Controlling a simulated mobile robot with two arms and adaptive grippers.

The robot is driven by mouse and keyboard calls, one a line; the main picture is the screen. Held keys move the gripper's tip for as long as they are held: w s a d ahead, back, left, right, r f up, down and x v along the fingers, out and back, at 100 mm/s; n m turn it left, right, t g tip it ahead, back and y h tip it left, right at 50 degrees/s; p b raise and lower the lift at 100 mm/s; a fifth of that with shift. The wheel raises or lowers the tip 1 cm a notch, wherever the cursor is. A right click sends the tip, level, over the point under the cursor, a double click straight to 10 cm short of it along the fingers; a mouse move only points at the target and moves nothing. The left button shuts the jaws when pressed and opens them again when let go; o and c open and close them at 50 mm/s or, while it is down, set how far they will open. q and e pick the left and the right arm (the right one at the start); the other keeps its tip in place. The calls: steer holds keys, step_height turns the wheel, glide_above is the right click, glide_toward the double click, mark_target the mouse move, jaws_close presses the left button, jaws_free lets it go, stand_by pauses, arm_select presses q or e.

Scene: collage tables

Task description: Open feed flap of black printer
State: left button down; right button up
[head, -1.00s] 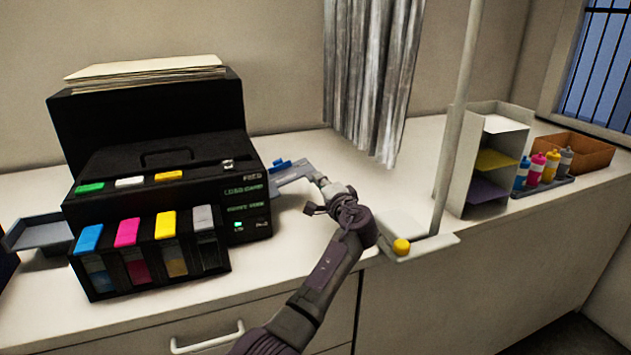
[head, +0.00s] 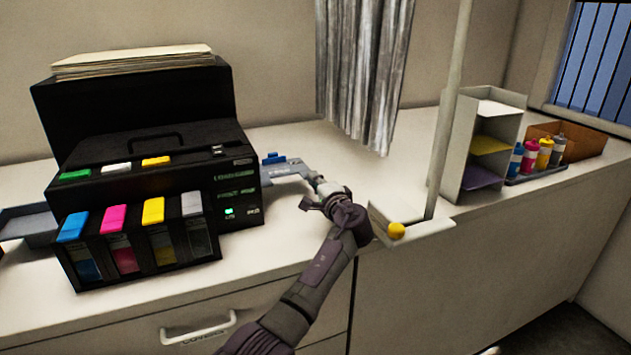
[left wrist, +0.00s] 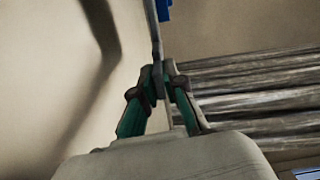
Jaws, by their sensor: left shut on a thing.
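The black printer (head: 150,115) stands on the white counter at the left of the head view. A grey-blue flap (head: 290,169) with a blue piece on it juts out from the printer's right side. My left gripper (head: 314,182) is at the flap's outer end. In the left wrist view my left gripper (left wrist: 159,78) is shut on the thin grey edge of the flap (left wrist: 155,42), and a bit of the blue piece (left wrist: 164,10) shows above. The fingertips are small and partly hidden in the head view. My right gripper is not in view.
Ink tanks (head: 140,240) sit at the printer's front and a grey tray (head: 28,223) is on its left. A thin pole (head: 448,120) and a low ledge with a yellow knob (head: 396,231) are right of my arm. A paper shelf (head: 480,150) stands farther right.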

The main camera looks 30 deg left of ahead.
arm_select(q)
steer(key=c, duration=1.3)
jaws_free()
steer(key=shift+f, duration=0.25)
steer(key=shift+r, duration=0.1)
steer(key=v, duration=1.2)
